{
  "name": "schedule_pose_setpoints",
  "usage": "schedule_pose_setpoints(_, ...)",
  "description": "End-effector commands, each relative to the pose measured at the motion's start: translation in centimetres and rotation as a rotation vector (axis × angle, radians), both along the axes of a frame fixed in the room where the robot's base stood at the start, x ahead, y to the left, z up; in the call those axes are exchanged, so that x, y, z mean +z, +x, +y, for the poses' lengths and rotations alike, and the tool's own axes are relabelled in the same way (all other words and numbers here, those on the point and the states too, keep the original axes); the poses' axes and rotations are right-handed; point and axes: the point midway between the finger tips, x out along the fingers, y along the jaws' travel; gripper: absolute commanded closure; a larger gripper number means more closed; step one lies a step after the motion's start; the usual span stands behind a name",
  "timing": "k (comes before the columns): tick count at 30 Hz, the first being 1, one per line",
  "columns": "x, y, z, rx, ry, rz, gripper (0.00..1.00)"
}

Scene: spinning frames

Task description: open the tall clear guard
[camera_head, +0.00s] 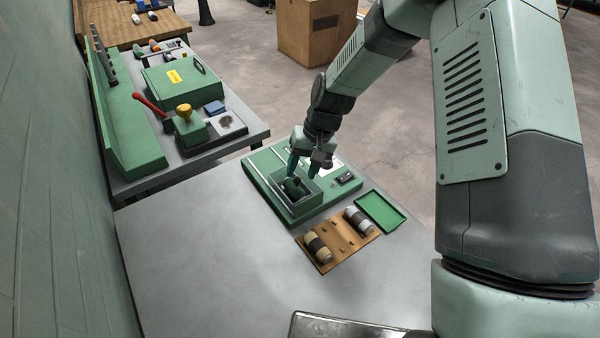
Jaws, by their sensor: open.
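A green machine base (262,172) stands on the grey table. On it is a box-like guard (311,197) with greyish walls around a dark green rounded part (293,187). I cannot tell at this size how clear the walls are, or whether the guard is open or shut. My gripper (304,171) points down at the guard, its teal fingers spread apart with nothing visible between them. The fingertips are at or just above the guard's upper edge; I cannot tell whether they touch it.
A wooden board (340,246) with spools and pegs and a green tray (381,213) lie at the machine's near right. The grey table (220,270) is bare at the front left. A bench (180,160) with green equipment stands behind left.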

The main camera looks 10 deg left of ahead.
Motion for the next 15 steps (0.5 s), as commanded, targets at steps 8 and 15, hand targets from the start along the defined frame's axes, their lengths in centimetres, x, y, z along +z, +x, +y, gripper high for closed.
schedule_pose_setpoints(8, -2.1, -0.2, 0.6, 0.000, 0.000, -0.001, 0.52)
schedule_pose_setpoints(15, -2.2, -0.2, 0.6, -0.001, 0.001, -0.002, 0.52)
